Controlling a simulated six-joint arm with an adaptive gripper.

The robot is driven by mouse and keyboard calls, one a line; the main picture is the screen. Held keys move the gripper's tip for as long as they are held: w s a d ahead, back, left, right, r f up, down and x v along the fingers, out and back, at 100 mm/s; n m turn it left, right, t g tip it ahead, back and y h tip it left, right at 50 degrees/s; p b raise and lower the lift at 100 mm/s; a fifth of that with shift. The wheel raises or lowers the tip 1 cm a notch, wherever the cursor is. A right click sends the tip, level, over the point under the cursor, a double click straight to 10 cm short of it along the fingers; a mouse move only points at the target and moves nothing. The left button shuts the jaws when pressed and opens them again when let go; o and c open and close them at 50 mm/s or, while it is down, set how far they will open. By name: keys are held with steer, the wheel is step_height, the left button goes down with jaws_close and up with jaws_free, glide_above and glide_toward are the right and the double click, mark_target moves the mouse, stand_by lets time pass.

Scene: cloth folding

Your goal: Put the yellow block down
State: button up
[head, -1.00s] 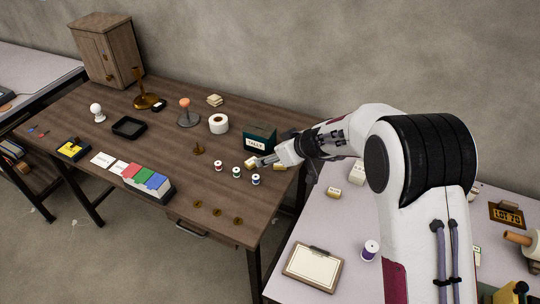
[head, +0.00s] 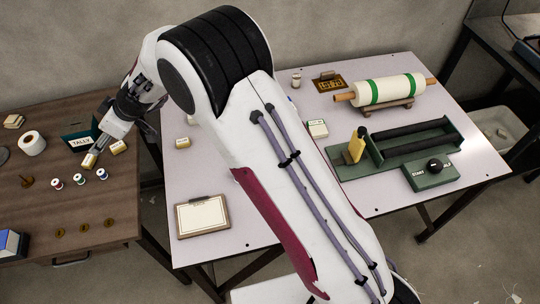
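My gripper (head: 98,149) reaches down over the brown wooden table (head: 105,198) at the left of the head view. A small pale yellow block (head: 89,160) is at its fingertips, tilted in line with the fingers, and they appear closed on it. Whether the block touches the tabletop is too small to tell. A similar yellow-and-white block (head: 118,147) lies just to the right of the gripper. Another (head: 182,142) lies on the pale table (head: 262,226). A taller yellow piece (head: 356,145) stands upright at the green rack.
A dark TALLY box (head: 78,136) stands behind the gripper; several thread spools (head: 79,179) stand in front. Brass discs (head: 84,227) lie near the table's front edge. A clipboard (head: 203,216), green rack (head: 410,143) and striped roll (head: 388,90) are on the pale table.

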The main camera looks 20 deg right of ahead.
steer(key=s+d+r+m+h, duration=0.1)
steer(key=s+d+r, duration=0.3)
steer(key=d+r, duration=0.25)
steer(key=s+d+r+m, duration=0.2)
steer(key=s+d+r, duration=0.1)
steer(key=d+r, duration=0.3)
steer(key=s+d+r+m+h, duration=0.1)
steer(key=s+d+r, duration=0.35)
steer(key=d, duration=0.35)
steer(key=s+d+m+t+h, duration=0.2)
steer(key=s+d+m+h, duration=0.4)
steer(key=s+d, duration=1.6)
steer(key=d+m, duration=0.2)
steer(key=m, duration=0.1)
steer(key=shift+d, duration=0.25)
